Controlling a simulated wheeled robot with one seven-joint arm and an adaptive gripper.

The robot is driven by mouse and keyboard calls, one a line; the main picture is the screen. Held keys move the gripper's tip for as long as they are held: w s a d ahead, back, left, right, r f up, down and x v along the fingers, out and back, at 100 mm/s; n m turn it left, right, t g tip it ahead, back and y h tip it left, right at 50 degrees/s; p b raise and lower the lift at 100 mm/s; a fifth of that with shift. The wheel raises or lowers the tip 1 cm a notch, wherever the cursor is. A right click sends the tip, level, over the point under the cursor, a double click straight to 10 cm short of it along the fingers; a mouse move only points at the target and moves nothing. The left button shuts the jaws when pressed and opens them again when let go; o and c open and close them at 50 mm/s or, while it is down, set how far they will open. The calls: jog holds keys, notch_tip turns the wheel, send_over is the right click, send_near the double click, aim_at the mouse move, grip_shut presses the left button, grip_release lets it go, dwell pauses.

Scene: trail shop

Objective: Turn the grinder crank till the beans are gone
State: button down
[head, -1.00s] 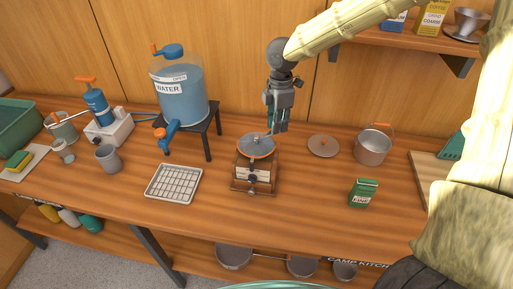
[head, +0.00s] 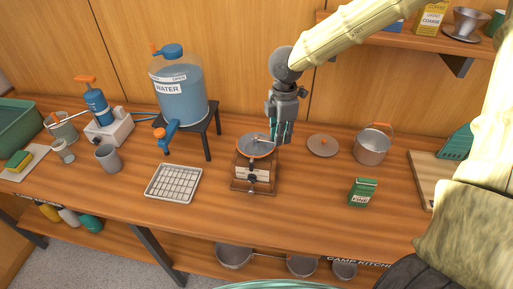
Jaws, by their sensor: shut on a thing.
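The grinder (head: 250,172) stands upright on the table, a wooden box with a light label on its front and a wide grey hopper (head: 256,149) with an orange rim on top. The metal crank lies across the hopper top. My gripper (head: 279,137) points down at the right back edge of the hopper, shut on the crank's handle, which the fingers mostly hide. Whether beans are in the hopper is too small to tell.
A wire-grid tray (head: 173,184) is left of the grinder. The water tank (head: 181,98) on its stand is behind left. The table in front is clear.

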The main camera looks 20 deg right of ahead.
jog(key=shift+s+a, duration=0.8)
jog(key=a, duration=0.1)
jog(key=s+a, duration=0.1)
jog(key=a, duration=0.1)
jog(key=shift+s+a+b, duration=0.15)
jog(key=shift+a+b, duration=0.15)
jog(key=shift+a, duration=0.1)
jog(key=shift+w+a+r, duration=0.1)
jog(key=shift+w+a, duration=0.1)
jog(key=shift+a, duration=0.75)
jog(key=shift+w+a, duration=0.2)
jog(key=shift+a, duration=0.7)
